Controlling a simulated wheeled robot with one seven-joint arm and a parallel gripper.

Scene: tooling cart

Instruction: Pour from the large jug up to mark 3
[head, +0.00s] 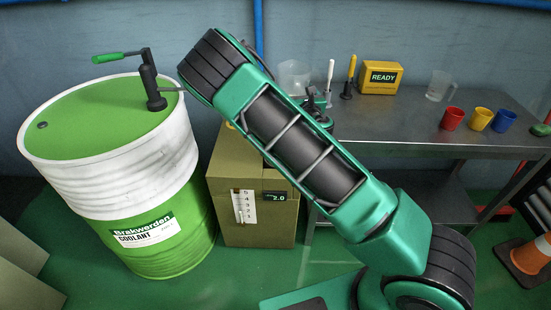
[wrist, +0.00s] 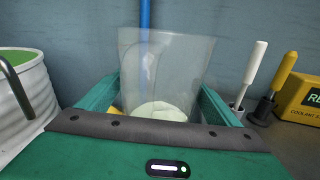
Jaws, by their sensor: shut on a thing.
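The large clear jug (head: 293,77) is in my gripper, partly hidden behind my arm in the head view. In the wrist view the jug (wrist: 168,75) stands about upright between the green fingers, with a pale greenish layer low inside. My gripper (wrist: 162,105) is shut on it; in the head view my gripper (head: 318,110) is near the bench's left end. The olive tank (head: 255,225) stands below and left, with a white numbered scale (head: 245,208) and a small sign (head: 275,197) reading 2.0. Its top is partly hidden by my arm; the scale's level is too small to read.
A green and white coolant drum (head: 120,180) with a hand pump (head: 150,85) stands left. A traffic cone (head: 530,258) stands right.

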